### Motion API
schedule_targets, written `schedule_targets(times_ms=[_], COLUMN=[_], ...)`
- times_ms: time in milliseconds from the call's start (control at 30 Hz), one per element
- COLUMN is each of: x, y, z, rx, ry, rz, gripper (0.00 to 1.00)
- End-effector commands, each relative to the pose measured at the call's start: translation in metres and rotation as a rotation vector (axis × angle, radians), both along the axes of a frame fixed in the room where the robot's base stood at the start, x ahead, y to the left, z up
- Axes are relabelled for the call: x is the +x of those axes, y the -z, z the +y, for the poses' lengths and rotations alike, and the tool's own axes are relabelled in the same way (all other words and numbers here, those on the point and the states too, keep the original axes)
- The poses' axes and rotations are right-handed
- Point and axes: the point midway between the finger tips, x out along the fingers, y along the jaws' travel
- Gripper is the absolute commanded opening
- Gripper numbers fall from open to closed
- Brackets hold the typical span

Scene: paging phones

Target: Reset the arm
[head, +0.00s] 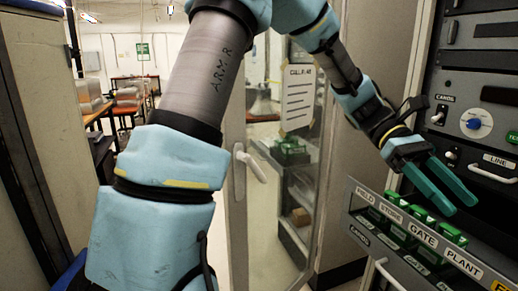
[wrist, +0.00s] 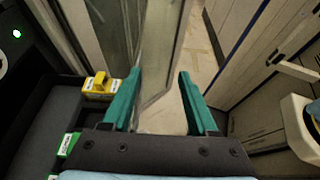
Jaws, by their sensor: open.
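My arm reaches from the top of the head view down to the right, toward an equipment rack. My gripper (head: 462,207) has teal fingers, spread apart with nothing between them. It hangs over the rack's labelled shelf (head: 408,217), above the green blocks near the GATE and PLANT labels. In the wrist view the two fingers of my gripper (wrist: 160,74) stand well apart, with a glass door and floor beyond them.
Rack panels with a blue knob (head: 473,123) and a handle (head: 494,173) stand close on the right. Green blocks (head: 453,234) sit along the shelf. A yellow block (wrist: 99,84) lies left of the fingers. A glass door (head: 275,215) stands behind my arm.

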Motion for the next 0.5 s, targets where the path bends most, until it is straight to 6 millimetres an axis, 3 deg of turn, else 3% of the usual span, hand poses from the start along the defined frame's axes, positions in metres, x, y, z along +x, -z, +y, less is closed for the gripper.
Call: schedule_targets(times_ms=[300,500], x=[0.025,0.051], y=[0.042,0.082], z=[0.028,0.063], rx=[0.007,0.018], ry=[-0.031,-0.044], rz=[-0.155,-0.319], gripper=[0.59,0.59])
